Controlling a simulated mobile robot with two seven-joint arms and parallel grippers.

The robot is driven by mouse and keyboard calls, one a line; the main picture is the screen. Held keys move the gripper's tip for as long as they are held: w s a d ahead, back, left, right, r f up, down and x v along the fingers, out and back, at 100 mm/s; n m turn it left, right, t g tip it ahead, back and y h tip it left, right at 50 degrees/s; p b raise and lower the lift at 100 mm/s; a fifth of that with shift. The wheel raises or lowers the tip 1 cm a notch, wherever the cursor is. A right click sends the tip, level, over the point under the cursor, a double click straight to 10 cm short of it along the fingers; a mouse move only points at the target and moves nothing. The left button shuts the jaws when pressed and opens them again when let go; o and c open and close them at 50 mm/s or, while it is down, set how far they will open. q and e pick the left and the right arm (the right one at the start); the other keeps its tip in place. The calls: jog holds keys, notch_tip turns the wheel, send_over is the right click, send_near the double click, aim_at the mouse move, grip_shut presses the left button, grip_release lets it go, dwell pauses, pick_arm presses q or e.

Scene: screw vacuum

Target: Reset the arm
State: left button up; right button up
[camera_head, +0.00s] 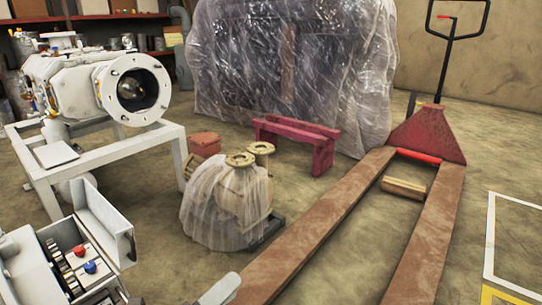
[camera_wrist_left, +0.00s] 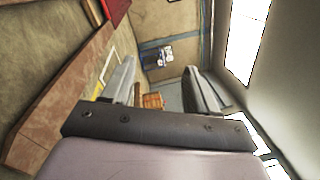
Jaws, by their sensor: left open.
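In the head view, a pale grey fingertip of my left gripper (camera_head: 220,290) shows at the bottom edge, in front of the wrapped pump. The rest of that arm is out of the picture. In the left wrist view, the two fingers of my left gripper (camera_wrist_left: 160,70) stand wide apart with nothing between them. The gripper is open and empty. My right gripper is in neither view. A white screw vacuum machine (camera_head: 110,85) with a round flange sits on a white frame (camera_head: 120,148) at the left of the head view.
A control box with red and blue buttons (camera_head: 85,260) stands at lower left. A plastic-wrapped pump (camera_head: 225,207) is on the floor. A rusty pallet jack (camera_head: 425,225) is at right. A red stand (camera_head: 297,140) and a large wrapped machine (camera_head: 290,65) are behind.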

pick_arm(q)
jog(key=s+a+f+n+g+y, duration=0.1)
jog(key=s+f+n+y, duration=0.2)
jog(key=n, duration=1)
jog(key=s+a+f+n+y, duration=0.1)
jog(key=s+a+n+y, duration=0.3)
jog(key=n, duration=0.9)
jog(key=s+a+r+n+g+y+p, duration=0.1)
jog(key=s+a+r+p, duration=0.2)
jog(key=r+p, duration=0.5)
jog(key=s+a+r+n+g+y+p, duration=0.1)
jog(key=r+p, duration=0.7)
jog(key=p, duration=1.9)
jog(key=s+a+g+y, duration=0.1)
jog(key=s+a, duration=0.1)
jog(key=a, duration=0.1)
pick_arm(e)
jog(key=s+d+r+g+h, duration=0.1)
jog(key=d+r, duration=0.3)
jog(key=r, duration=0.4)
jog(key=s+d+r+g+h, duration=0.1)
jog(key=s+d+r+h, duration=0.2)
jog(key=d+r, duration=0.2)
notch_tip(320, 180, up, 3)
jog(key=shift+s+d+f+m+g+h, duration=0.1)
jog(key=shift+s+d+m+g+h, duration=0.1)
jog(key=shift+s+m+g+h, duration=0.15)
pick_arm(q)
jog(key=shift+a+r, duration=0.1)
